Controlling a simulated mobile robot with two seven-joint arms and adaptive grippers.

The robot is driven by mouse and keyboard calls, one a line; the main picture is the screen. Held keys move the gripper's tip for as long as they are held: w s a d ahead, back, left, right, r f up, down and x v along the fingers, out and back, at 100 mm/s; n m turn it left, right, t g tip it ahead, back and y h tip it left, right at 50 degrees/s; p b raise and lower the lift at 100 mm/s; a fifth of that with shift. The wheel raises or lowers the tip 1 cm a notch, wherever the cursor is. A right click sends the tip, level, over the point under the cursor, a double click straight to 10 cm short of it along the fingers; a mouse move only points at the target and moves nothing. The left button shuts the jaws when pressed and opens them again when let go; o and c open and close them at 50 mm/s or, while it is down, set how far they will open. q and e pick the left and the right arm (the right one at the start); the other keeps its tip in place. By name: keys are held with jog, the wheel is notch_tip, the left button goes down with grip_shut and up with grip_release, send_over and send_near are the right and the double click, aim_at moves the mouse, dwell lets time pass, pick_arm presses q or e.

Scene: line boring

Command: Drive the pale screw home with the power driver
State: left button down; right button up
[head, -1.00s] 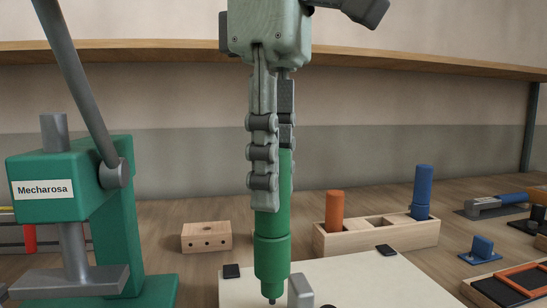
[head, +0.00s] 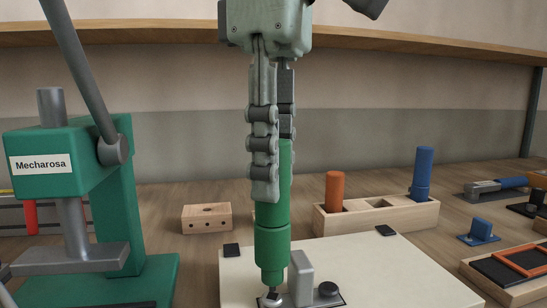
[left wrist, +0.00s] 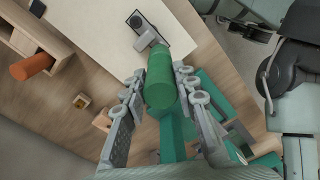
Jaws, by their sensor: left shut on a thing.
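My left gripper (head: 268,195) is shut on the green power driver (head: 271,245), which points straight down; the left wrist view also shows the driver (left wrist: 160,78) between the fingers. The driver's lower end is over the cream board (head: 390,275). At its tip a small pale grey piece (head: 272,299), seemingly the screw head, shows at the picture's bottom edge. The bit meets it or is just above it; I cannot tell whether they touch. The screw's lower part is out of frame. My right gripper does not show.
Right beside the driver tip stands a grey block (head: 301,279) with a black knob (head: 328,289). A green press (head: 127,200) is at left. A wooden block (head: 207,218) and a wooden holder (head: 378,218) with orange and blue pegs stand behind the board.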

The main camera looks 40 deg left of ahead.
pick_arm(q)
jog(key=shift+p, duration=0.5)
dwell(1.0)
jog(key=shift+f+b, duration=0.65)
jog(key=shift+f, duration=0.45)
dwell(2.1)
jog(key=shift+r+p, duration=1.65)
jog(key=shift+r, duration=0.15)
notch_tip(320, 180, up, 2)
jog(key=shift+p, duration=1)
jog(key=shift+r, duration=1.95)
